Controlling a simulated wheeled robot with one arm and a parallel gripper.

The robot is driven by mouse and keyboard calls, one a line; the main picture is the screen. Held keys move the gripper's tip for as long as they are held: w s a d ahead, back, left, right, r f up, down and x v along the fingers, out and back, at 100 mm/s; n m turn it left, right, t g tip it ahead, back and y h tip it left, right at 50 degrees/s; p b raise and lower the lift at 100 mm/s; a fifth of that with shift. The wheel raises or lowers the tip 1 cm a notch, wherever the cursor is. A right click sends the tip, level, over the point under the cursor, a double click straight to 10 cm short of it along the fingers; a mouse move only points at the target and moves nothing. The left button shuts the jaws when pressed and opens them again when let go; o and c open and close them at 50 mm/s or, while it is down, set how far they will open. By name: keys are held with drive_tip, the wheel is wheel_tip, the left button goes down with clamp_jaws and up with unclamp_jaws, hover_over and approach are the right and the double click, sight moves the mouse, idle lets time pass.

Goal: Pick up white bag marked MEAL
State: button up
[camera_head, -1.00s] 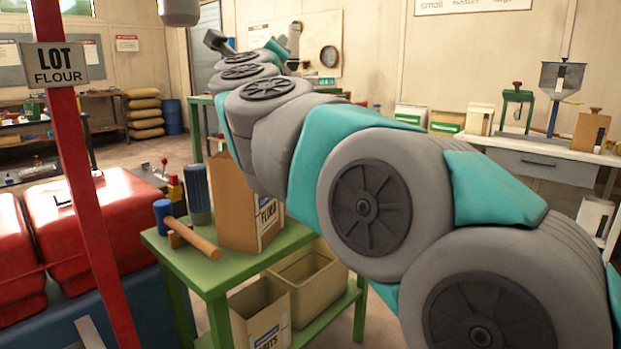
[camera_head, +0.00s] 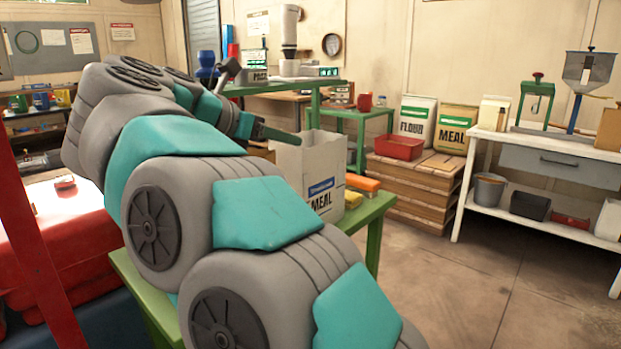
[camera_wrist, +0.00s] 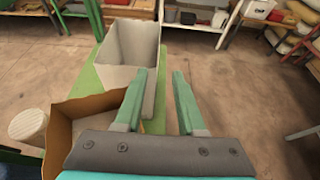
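The white bag marked MEAL (camera_head: 318,178) stands upright with an open top on the green table (camera_head: 372,212), partly behind my arm. In the wrist view the white bag (camera_wrist: 128,78) is ahead and to the left of centre. My gripper (camera_wrist: 164,73) is open, with nothing between its two teal fingers. The left finger overlaps the bag's right side in that view; I cannot tell whether they touch. In the head view my gripper (camera_head: 288,135) is near the bag's upper left edge, mostly seen from the side.
An open brown bag (camera_wrist: 60,135) is close on the left in the wrist view. Orange and yellow items (camera_head: 360,184) lie beside the white bag. A yellow MEAL sack (camera_head: 456,130) and a FLOUR sack (camera_head: 415,122) stand farther back. Open floor (camera_head: 470,285) lies to the right.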

sight(320, 148)
drive_tip(key=p+x, duration=0.1)
drive_tip(key=x, duration=1.1)
drive_tip(key=shift+w+a+f, duration=0.1)
drive_tip(key=shift+w, duration=0.1)
clamp_jaws()
idle(1.1)
